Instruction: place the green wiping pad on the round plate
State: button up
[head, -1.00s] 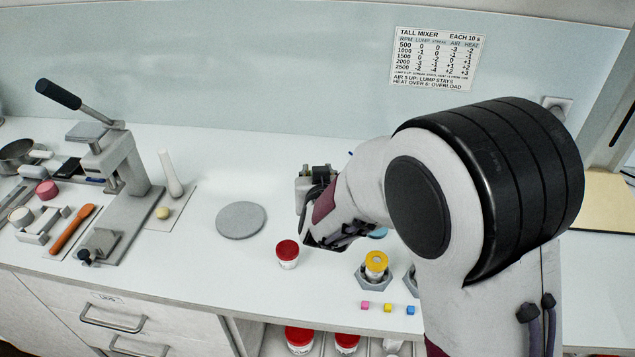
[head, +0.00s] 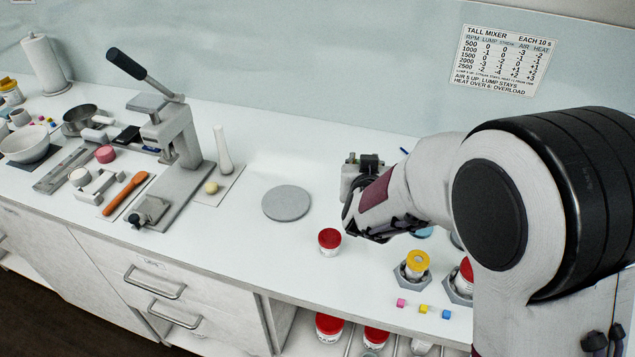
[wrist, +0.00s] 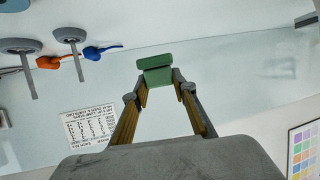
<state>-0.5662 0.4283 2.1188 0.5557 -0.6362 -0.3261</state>
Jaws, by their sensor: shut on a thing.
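The green wiping pad (wrist: 156,69) is between the fingertips of my gripper (wrist: 160,84) in the wrist view. My gripper is shut on it, with the pad standing out past the tips. In the head view my gripper and wrist are above the counter, right of the round plate, and my arm hides the fingertips and the pad. The round plate (head: 286,203) is a flat grey disc lying on the white counter, with nothing on it.
A red-lidded jar (head: 329,242) stands between the plate and my arm. A yellow-topped jar (head: 416,264) sits in a hexagonal holder. A lever press (head: 172,150) stands left of the plate, with a white pestle (head: 223,150) between. Small coloured cubes lie near the front edge.

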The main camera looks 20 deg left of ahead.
jog(key=s+a+r+n+g+y, duration=0.1)
jog(key=s+a+n+y, duration=0.1)
jog(key=a, duration=0.6)
jog(key=s+a+n+g+y, duration=0.2)
jog(key=s+a+n+y, duration=0.1)
jog(key=a, duration=0.6)
jog(key=shift+s+r+n+y, duration=0.3)
jog(key=shift+r+n+y, duration=0.05)
jog(key=shift+n+y, duration=0.4)
jog(key=shift+f+g, duration=0.1)
jog(key=shift+g, duration=0.2)
send_over(286, 202)
jog(key=shift+f, duration=3.05)
jog(key=shift+f, duration=1.85)
jog(key=shift+f, duration=0.2)
